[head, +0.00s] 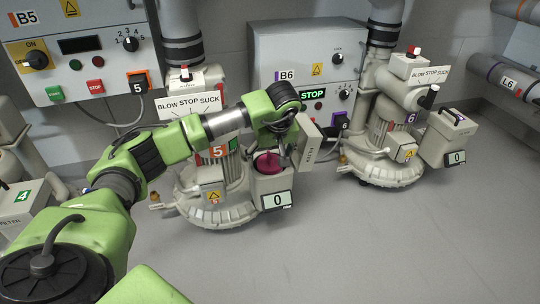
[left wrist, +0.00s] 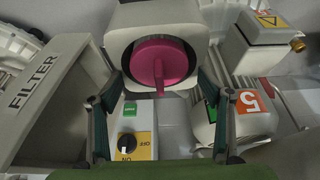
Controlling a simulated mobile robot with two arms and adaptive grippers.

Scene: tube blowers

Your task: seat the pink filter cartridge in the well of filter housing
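The pink filter cartridge (head: 268,163) is in the round well of the filter housing (head: 272,185) on blower 5. In the left wrist view the cartridge (left wrist: 172,62) shows as a pink disc with a narrow grip bar, inside the dark ring of the housing's (left wrist: 118,18) opening. How deep it sits is hard to tell. The housing's FILTER lid (head: 308,143) stands open on the right. My left gripper (head: 274,146) is above the well. In its wrist view the fingers (left wrist: 160,86) are spread on either side of the cartridge, with nothing between them. My right gripper is out of view.
Blower 5 has a BLOW STOP SUCK lever sign (head: 188,105) behind my arm. Blower 6 (head: 385,140) stands to the right with its own closed filter box (head: 446,138). Control panels B5 (head: 80,60) and B6 (head: 300,55) are on the wall. The floor in front is clear.

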